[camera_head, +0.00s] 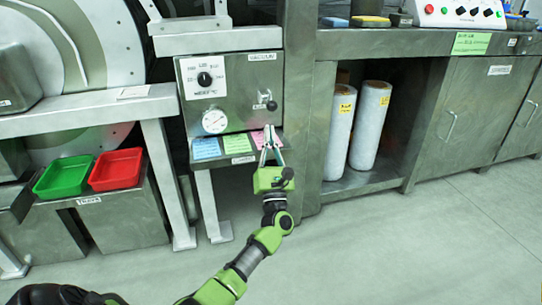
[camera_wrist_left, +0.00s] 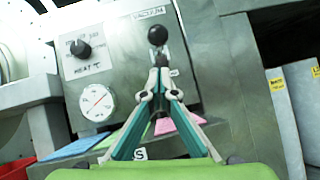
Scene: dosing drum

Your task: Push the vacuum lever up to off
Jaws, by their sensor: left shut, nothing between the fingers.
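The vacuum lever (camera_head: 271,105) has a black ball knob and sits on the right side of the grey metal control panel (camera_head: 235,82), under a VACUUM label (camera_head: 262,57). In the left wrist view the black knob (camera_wrist_left: 157,36) shows just beyond the fingertips, with its stem partly hidden behind them. My left gripper (camera_head: 268,130) is shut and empty, its tips pointing up just below the lever. In the wrist view its fingers (camera_wrist_left: 160,74) meet at the tips; I cannot tell whether they touch the lever. My right gripper is not in view.
The panel also carries a black heat knob (camera_head: 204,79) and a round gauge (camera_head: 215,121). Coloured notes lie on the ledge below, including a blue one (camera_head: 206,148). A cabinet post (camera_head: 297,110) stands close right. Red (camera_head: 116,169) and green (camera_head: 62,173) trays sit left.

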